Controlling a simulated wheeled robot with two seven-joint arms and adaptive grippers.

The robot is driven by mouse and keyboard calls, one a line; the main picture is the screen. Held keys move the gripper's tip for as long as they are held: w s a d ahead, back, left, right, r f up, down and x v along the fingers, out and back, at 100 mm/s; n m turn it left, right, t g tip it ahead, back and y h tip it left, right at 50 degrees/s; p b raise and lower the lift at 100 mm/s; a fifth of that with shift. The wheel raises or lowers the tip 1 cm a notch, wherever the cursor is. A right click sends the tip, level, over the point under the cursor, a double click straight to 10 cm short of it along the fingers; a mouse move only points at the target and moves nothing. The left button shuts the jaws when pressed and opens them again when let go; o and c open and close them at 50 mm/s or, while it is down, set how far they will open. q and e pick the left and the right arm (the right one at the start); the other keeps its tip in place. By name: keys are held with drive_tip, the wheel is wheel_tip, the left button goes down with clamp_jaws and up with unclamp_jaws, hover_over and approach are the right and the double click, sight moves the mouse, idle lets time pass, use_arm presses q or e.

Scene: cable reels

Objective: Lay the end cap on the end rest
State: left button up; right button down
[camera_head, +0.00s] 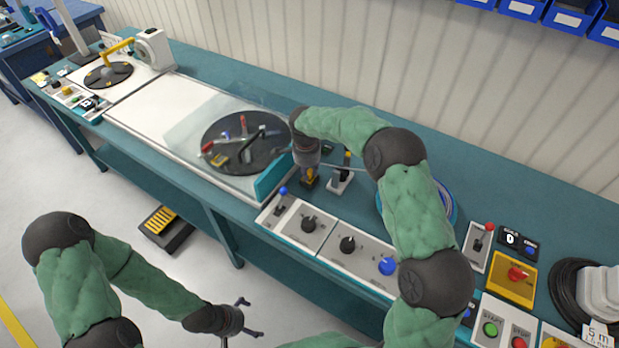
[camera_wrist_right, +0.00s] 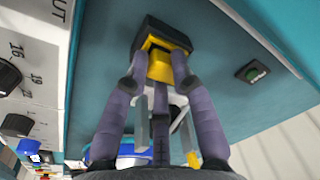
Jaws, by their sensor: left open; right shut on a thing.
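My right gripper (camera_head: 308,168) points down over the teal bench, shut on a small yellow-and-black piece (camera_head: 310,181), apparently the end cap. In the right wrist view the fingers close around its yellow part (camera_wrist_right: 160,66), with a dark block (camera_wrist_right: 165,32) at the fingertips. I cannot tell whether that block is part of the cap or the rest, or whether it touches the bench. A small grey stand with a black, yellow-tipped lever (camera_head: 341,180) is just right of the gripper. My left gripper (camera_head: 250,318) is open and empty, low in front of the bench.
A dark turntable (camera_head: 245,143) under a clear cover is to the left. Control panels with knobs (camera_head: 347,244) line the front edge. A blue-rimmed reel (camera_head: 450,208) is partly hidden behind my right arm. A black cable coil (camera_head: 572,290) lies at the right.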

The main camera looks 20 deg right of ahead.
drive_tip(key=shift+f, duration=0.2)
idle(0.6)
drive_tip(key=c, duration=1)
unclamp_jaws()
drive_tip(key=shift+o, duration=0.2)
drive_tip(key=o, duration=0.3)
drive_tip(key=shift+r+p, duration=0.5)
drive_tip(key=shift+r, duration=0.65)
drive_tip(key=shift+r+p, duration=1.6)
drive_tip(key=shift+r, duration=1.3)
